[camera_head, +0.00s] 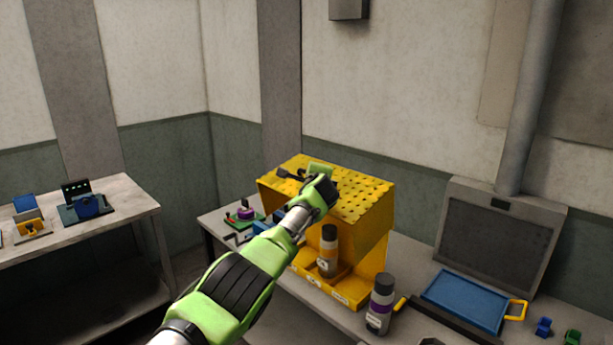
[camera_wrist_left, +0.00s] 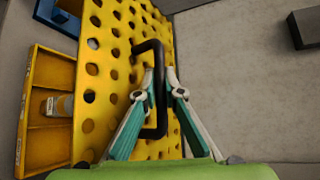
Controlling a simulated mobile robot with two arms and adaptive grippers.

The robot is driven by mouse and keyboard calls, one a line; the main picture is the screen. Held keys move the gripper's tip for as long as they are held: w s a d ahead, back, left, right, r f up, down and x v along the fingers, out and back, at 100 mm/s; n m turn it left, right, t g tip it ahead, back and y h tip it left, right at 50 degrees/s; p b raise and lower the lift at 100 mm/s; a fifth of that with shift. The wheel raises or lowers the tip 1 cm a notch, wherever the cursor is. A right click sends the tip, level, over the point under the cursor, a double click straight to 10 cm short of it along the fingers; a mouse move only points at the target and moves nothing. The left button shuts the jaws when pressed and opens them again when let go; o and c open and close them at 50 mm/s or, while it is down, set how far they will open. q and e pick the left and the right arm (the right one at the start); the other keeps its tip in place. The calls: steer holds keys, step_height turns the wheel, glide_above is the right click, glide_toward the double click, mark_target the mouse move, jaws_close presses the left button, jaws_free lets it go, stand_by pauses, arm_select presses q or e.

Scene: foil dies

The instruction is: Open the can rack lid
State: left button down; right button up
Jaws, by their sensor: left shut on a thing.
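The yellow can rack (camera_head: 374,232) stands on the bench in the head view. Its perforated lid (camera_head: 362,203) spans the top; I cannot tell whether it is slightly raised. In the left wrist view the lid (camera_wrist_left: 112,45) carries a black bar handle (camera_wrist_left: 159,62). My left gripper (camera_wrist_left: 164,88) is shut on this handle, a finger on each side of the bar. In the head view my left gripper (camera_head: 306,181) is over the lid, and my arm hides part of the rack's left side. A can with a dark cap (camera_head: 327,256) stands in the rack's front tray. My right gripper is not in view.
Another dark-capped can (camera_head: 379,306) stands on the bench right of the rack. A blue tray with yellow handles (camera_head: 465,300) lies farther right, before a grey framed panel (camera_head: 500,237). Small coloured parts (camera_head: 246,213) lie left of the rack. A separate table (camera_head: 130,197) is at far left.

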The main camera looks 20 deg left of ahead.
arm_select(q)
steer(key=shift+w+r, duration=0.2)
steer(key=shift+r, duration=0.2)
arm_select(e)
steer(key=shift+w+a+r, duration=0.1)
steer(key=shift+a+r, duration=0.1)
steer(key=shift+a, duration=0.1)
arm_select(q)
steer(key=c, duration=2.1)
jaws_free()
steer(key=shift+c, duration=0.2)
steer(key=shift+d+f, duration=0.1)
steer(key=shift+f, duration=0.05)
steer(key=shift+d, duration=0.1)
